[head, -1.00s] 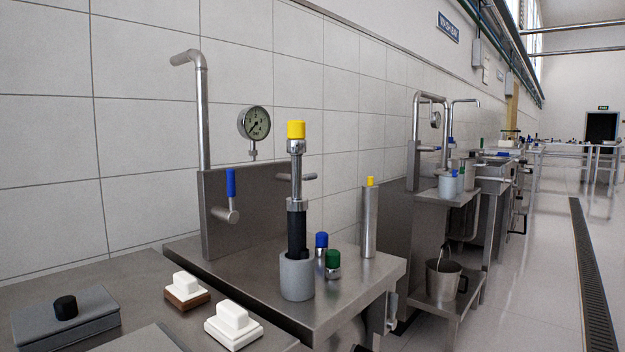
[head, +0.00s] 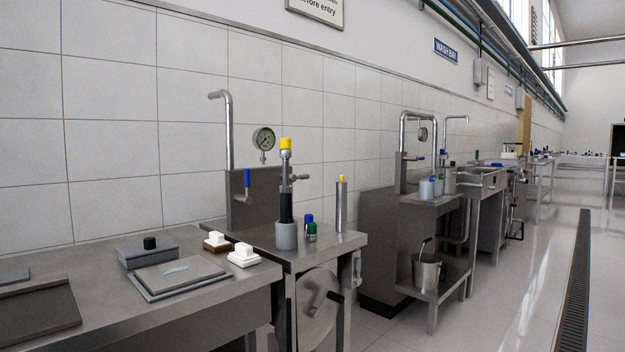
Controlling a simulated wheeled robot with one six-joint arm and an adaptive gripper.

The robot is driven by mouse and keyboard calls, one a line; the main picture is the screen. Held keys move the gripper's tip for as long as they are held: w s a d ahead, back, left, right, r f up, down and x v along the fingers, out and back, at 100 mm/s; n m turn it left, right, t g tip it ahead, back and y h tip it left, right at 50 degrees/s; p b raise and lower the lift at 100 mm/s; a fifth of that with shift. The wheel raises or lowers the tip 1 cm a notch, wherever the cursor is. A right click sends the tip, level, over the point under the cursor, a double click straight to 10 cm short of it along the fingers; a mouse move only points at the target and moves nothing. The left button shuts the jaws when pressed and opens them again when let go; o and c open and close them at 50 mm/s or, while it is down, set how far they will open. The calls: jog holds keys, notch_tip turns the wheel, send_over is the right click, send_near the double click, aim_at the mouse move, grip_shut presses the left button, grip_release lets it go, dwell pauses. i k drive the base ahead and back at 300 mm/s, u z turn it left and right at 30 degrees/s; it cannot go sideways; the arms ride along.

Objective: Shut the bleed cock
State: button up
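A lever with a blue grip (head: 247,178) sits on the front of the steel back panel (head: 268,190), its grip standing upright above a round metal boss. A short side spigot (head: 300,177) shows at the panel's right. No label tells me which fitting is the bleed cock. A round dial gauge (head: 263,139) stands above the panel, beside a bent steel pipe (head: 229,130). A yellow-capped metal tool (head: 286,165) with a black lower part stands in a grey cup (head: 286,236) in front of the panel. My gripper is not in view.
Two white-handled blocks (head: 243,256) and flat plates (head: 181,275) lie on the left counter. A bucket (head: 427,270) hangs or stands on a low shelf. Floor is open at right.

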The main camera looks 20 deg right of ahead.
aim_at(292, 178)
jog(key=z, duration=0.8)
jog(key=i, duration=1)
jog(key=z, duration=0.8)
jog(key=i, duration=1.5)
jog(key=u, duration=0.95)
jog(key=i, duration=0.9)
jog(key=u, duration=0.95)
jog(key=i, duration=0.2)
jog(key=u, duration=0.3)
